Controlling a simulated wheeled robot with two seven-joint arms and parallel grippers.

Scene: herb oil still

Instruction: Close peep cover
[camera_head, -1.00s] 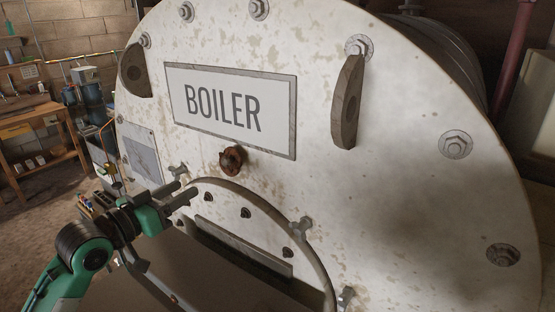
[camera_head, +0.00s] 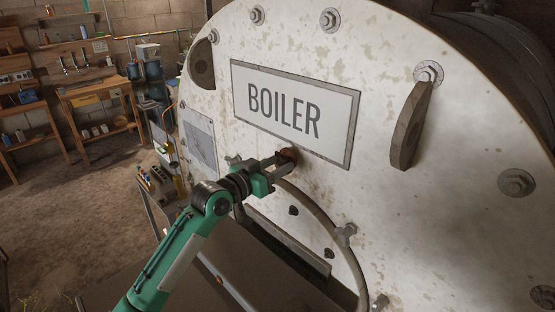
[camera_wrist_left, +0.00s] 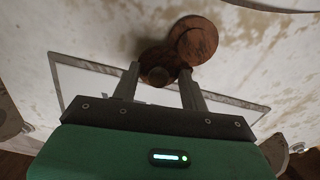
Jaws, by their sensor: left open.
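The peep cover (camera_head: 288,155) is a small rusty-brown round piece on the white boiler front, just below the BOILER plate. In the left wrist view a copper-brown disc (camera_wrist_left: 196,40) overlaps a darker round piece with a rounded knob (camera_wrist_left: 158,75). My left gripper (camera_head: 284,161) is at the cover, and its fingers partly hide it. In the left wrist view the left gripper (camera_wrist_left: 160,72) is open, with the knob showing between its fingers. I cannot tell whether either finger touches it. My right gripper is not in view.
A curved hoop (camera_head: 325,222) with clamps rings the lower door, just below my left gripper.

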